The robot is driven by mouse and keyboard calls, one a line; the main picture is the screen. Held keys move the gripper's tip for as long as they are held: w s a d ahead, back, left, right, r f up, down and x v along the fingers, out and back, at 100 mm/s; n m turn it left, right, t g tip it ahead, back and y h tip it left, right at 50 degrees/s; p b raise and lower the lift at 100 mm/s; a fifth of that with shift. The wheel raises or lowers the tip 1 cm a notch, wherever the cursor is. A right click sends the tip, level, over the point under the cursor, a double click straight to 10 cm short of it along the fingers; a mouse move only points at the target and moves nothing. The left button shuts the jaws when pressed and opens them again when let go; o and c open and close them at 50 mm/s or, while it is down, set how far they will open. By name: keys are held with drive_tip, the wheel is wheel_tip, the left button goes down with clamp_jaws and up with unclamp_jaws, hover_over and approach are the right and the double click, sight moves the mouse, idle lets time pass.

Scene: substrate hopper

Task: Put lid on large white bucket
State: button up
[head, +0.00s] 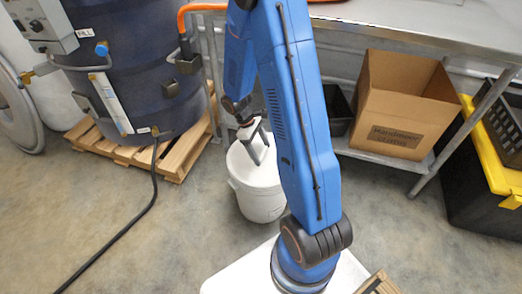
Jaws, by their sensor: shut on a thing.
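The large white bucket (263,206) stands upright on the concrete floor, just left of my blue arm. A flat white lid (242,172) covers its top, and I cannot tell whether it is fully seated or slightly above the rim. My gripper (257,155) is over the lid and shut on it, with its dark fingers pointing down. The fingertips' contact with the lid is small and hard to make out. My arm hides the bucket's right side.
A dark blue tank (125,70) stands on a wooden pallet (178,160) at left, with a black hose (150,195) across the floor. A metal table (430,30) is at right, with a cardboard box (400,110) on its lower shelf. A black-and-yellow tote (485,190) is far right. Floor at front left is mostly clear.

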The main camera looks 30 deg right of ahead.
drive_tip(key=o, duration=1.2)
drive_tip(key=shift+c, duration=0.2)
drive_tip(key=shift+r, duration=0.1)
drive_tip(key=v, duration=1.7)
drive_tip(key=shift+r, duration=0.2)
